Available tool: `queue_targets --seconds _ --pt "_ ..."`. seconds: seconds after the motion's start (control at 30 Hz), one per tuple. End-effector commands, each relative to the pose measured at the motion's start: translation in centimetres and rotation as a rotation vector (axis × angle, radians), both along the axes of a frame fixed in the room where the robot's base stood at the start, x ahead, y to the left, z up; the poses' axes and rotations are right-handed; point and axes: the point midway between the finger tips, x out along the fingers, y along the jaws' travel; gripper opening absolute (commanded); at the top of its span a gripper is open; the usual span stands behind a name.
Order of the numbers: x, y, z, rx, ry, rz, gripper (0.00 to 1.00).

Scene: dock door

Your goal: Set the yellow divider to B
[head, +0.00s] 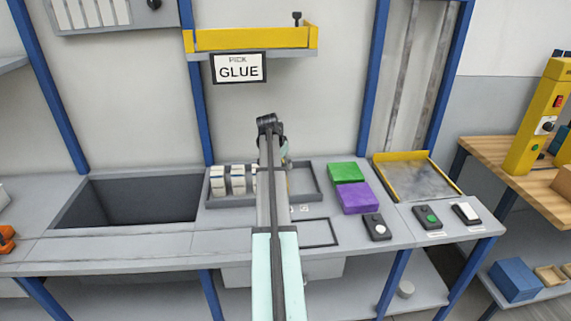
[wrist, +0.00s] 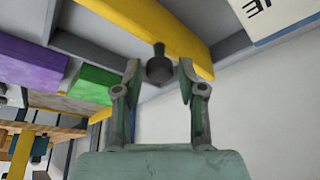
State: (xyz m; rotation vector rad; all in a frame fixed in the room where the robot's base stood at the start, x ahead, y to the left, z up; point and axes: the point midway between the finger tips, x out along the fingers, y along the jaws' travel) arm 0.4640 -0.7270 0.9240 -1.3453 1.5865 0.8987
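The yellow divider (wrist: 178,32) shows in the wrist view as a long yellow bar across the grey tray. Its dark round knob (wrist: 159,66) stands between my fingertips. My gripper (wrist: 159,70) is open, with one finger on each side of the knob and visible gaps at both sides. In the head view my arm hides the divider and most of my gripper (head: 285,158) over the tray (head: 309,181). Small white tags (head: 298,209) lie at the tray's front edge; I cannot read their letters.
White cartons (head: 237,180) stand in the tray's left part. A green block (head: 347,172) and a purple block (head: 357,198) lie to its right. A yellow shelf (head: 250,38) with a PICK GLUE sign (head: 238,68) hangs above. A dark opening (head: 130,200) is at left.

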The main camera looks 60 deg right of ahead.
Motion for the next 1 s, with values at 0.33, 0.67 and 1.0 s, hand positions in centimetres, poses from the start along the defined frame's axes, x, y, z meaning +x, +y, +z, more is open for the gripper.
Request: queue_targets --seconds 0.33,0.67,1.0 --pt "0.0 0.0 0.1 0.0 0.0 0.0 0.53" --pt "0.2 1.5 3.8 -0.002 0.0 0.001 0.53" --pt "0.6 3.8 9.4 -0.002 -0.001 0.0 0.53"
